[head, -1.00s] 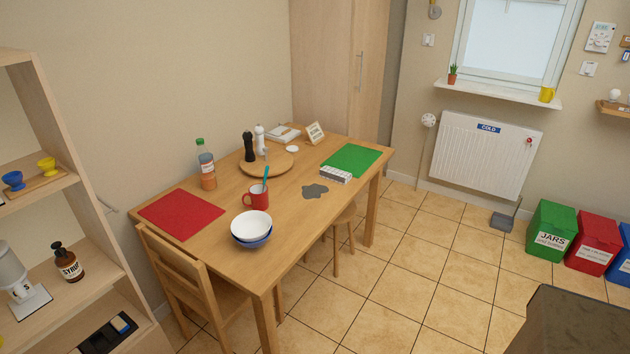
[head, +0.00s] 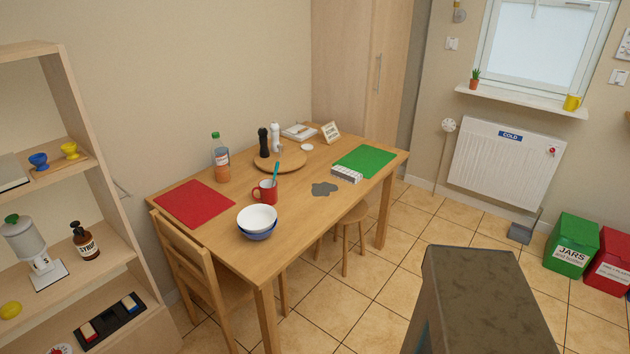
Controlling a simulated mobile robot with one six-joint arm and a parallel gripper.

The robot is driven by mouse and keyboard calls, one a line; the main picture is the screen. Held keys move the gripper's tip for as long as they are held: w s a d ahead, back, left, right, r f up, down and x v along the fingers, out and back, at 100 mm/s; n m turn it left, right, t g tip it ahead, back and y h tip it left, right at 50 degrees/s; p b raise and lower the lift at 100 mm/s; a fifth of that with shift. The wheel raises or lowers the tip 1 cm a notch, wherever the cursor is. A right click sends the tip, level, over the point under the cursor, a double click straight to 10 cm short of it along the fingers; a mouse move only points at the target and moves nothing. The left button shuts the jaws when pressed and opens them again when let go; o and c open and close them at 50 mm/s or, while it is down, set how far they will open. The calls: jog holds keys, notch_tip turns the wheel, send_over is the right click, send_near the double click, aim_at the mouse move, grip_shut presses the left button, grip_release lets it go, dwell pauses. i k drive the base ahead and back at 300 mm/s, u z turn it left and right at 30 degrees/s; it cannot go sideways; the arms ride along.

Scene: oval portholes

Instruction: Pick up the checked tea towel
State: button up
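I see no checked tea towel in the head view. The wooden table (head: 300,215) carries a red mat (head: 195,203), a green mat (head: 365,160) and a flat grey irregular patch (head: 324,189), none of them checked. A small white box with dark marks (head: 346,175) lies at the green mat's near edge. My gripper is not in view.
A chair (head: 205,265) and a stool (head: 345,235) stand at the table. Shelves (head: 95,190) are at left. A dark-topped block (head: 480,290) stands close at lower right.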

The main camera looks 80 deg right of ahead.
aim_at(344, 175)
jog(key=u, duration=0.8)
jog(key=k, duration=2.2)
jog(key=z, duration=1.25)
